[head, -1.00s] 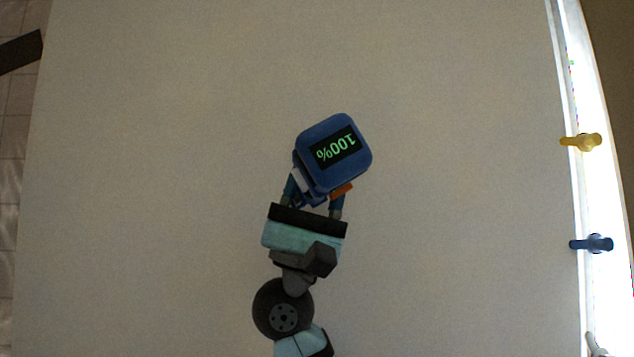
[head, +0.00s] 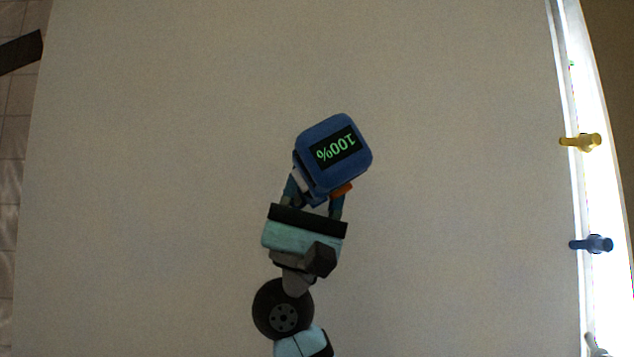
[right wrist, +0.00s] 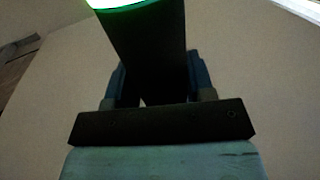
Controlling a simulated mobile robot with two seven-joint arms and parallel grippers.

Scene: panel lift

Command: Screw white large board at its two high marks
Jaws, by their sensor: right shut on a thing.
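The large white board (head: 450,220) fills most of the head view and also shows behind the gripper in the right wrist view (right wrist: 268,85). My right gripper (head: 312,200) is in front of the board near its middle. It is shut on a blue screwdriver (head: 320,128) with a dark display that reads 100%. In the right wrist view the tool's dark body (right wrist: 148,50) stands between the fingers, with a bright green glow at its top. The tool's tip is hidden, so I cannot tell whether it touches the board. No marks show on the board. My left gripper is not in view.
A yellow peg-like piece (head: 582,142) and a blue one (head: 592,244) stick out at the board's right edge, beside a bright white strip (head: 600,200). A pale piece (head: 595,345) shows below them. A dark object (head: 20,52) is at the far left, by a tiled surface.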

